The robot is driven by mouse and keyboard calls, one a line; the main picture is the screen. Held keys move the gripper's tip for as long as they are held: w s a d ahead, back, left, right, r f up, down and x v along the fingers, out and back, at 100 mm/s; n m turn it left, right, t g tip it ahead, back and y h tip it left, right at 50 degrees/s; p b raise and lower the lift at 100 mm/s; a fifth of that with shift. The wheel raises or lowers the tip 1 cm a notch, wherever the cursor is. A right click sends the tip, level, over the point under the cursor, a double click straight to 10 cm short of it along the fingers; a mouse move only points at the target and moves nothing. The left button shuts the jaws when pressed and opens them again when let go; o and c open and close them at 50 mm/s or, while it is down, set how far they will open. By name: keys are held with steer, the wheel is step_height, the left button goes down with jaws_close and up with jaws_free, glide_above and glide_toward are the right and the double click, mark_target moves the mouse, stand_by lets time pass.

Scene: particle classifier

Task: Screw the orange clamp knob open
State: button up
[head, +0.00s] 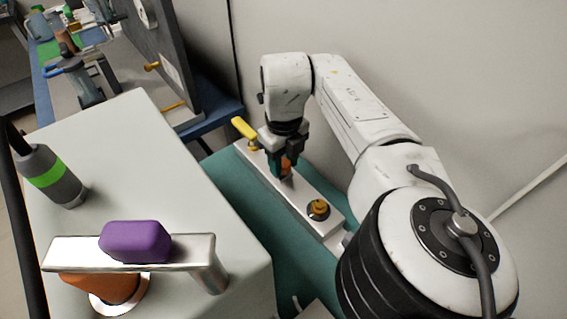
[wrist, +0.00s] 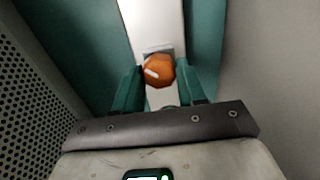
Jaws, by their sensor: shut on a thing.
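The orange clamp knob (wrist: 159,71) sits on a pale bar, with a light mark on its face. In the head view the knob (head: 286,164) is partly hidden by my gripper (head: 283,166), which reaches down over it from above. In the wrist view my gripper (wrist: 160,88) has its two green fingers on either side of the knob, shut on it. The pale bar (head: 312,198) runs diagonally across a teal surface.
A yellow lever (head: 243,128) stands at the bar's far end and a brass fitting (head: 318,209) at its near end. Left is a pale cabinet (head: 130,150) with a metal handle bar, a purple block (head: 136,241) and a grey-green cylinder (head: 51,176). A wall stands close behind.

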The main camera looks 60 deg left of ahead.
mark_target(284, 162)
steer(key=n+b, duration=0.1)
steer(key=n, duration=0.3)
steer(key=shift+w+f+n, duration=0.1)
steer(key=shift+n, duration=0.2)
steer(key=shift+n+b, duration=0.65)
steer(key=shift+n, duration=1.25)
steer(key=o, duration=1.1)
step_height(284, 162, up, 11)
steer(key=p, duration=0.7)
steer(key=shift+p, duration=0.4)
